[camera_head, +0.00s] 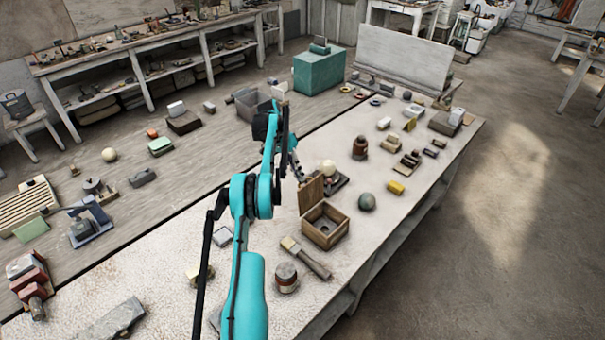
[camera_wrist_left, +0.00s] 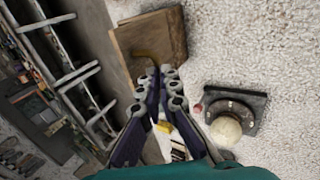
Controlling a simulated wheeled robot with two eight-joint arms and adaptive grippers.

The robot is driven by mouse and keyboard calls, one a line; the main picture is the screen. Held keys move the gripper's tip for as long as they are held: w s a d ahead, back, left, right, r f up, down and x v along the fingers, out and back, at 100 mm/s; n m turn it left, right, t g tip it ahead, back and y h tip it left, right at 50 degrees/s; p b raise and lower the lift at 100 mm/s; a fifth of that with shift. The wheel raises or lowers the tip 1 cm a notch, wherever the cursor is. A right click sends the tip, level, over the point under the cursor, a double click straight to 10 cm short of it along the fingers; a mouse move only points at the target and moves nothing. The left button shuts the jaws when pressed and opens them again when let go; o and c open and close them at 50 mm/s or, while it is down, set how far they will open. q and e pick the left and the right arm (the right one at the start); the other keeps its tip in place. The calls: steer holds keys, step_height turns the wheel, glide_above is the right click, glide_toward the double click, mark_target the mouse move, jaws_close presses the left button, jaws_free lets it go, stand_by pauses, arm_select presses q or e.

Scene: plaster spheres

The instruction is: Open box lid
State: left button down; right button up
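A small wooden box (camera_head: 325,227) stands on the pale worktable, right of my left arm. Its lid (camera_head: 311,193) stands raised, roughly upright, at the box's left-back side, so the box's inside shows. My left gripper (camera_head: 298,175) is just behind the lid, partly covered by it in the head view. In the left wrist view, the gripper's fingertips (camera_wrist_left: 160,75) are close together with nothing seen between them. A brown wooden panel (camera_wrist_left: 165,35), apparently the lid, lies just beyond the tips; I cannot tell whether they touch it. My right gripper is out of view.
A white sphere (camera_head: 328,167) on a dark stand sits behind the box. A grey-green sphere (camera_head: 367,202) is to its right. Several small blocks stand farther back.

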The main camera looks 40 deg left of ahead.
arm_select(q)
steer(key=shift+s+d+f, duration=0.1)
steer(key=shift+d+f, duration=0.05)
steer(key=shift+f, duration=0.3)
steer(key=shift+s+d+f, duration=0.1)
steer(key=shift+f, duration=0.35)
steer(key=c, duration=1.6)
jaws_free()
steer(key=shift+c, duration=0.2)
step_height(320, 180, up, 10)
steer(key=shift+w+a+f, duration=0.2)
steer(key=shift+w, duration=0.1)
